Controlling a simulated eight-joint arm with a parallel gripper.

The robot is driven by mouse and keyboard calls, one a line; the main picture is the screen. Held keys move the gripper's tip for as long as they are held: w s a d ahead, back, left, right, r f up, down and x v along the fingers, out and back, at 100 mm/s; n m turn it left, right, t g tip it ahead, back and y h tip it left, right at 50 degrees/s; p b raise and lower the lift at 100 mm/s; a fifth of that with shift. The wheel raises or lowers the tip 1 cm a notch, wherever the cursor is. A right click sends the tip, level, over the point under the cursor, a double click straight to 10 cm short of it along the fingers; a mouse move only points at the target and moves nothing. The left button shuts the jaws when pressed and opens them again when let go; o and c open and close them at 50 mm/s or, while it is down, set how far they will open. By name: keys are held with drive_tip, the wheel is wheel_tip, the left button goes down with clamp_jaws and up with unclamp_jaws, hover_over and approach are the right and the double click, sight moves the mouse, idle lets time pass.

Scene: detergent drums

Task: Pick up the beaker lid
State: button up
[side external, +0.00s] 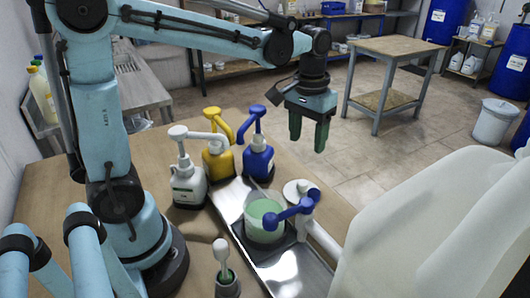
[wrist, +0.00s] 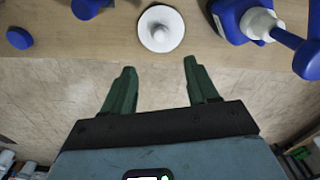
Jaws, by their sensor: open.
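The beaker lid (side external: 297,193), a white disc with a small raised knob, lies on the wooden table to the right of the beaker (side external: 262,222) in the side view. The beaker holds pale green liquid. The lid also shows in the wrist view (wrist: 153,38), top centre, knob facing me, near the table's edge. My gripper (side external: 307,141) hangs above and beyond the lid in the side view, fingers pointing down, apart from it. In the wrist view my gripper (wrist: 159,68) is open and empty, with the lid ahead of the gap between its green fingertips.
The beaker stands on a metal tray (side external: 290,268). White (side external: 188,184), yellow (side external: 217,162) and blue (side external: 258,163) pump bottles stand behind it. A large white jug (side external: 440,220) fills the right foreground.

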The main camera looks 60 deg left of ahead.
sight(304, 181)
drive_tip(key=shift+w+a+f, duration=0.1)
drive_tip(key=shift+w+f, duration=0.05)
drive_tip(key=shift+f, duration=2.95)
drive_tip(key=shift+w+a+f, duration=0.1)
drive_tip(key=shift+f, duration=3)
clamp_jaws()
drive_tip(key=shift+r, duration=0.1)
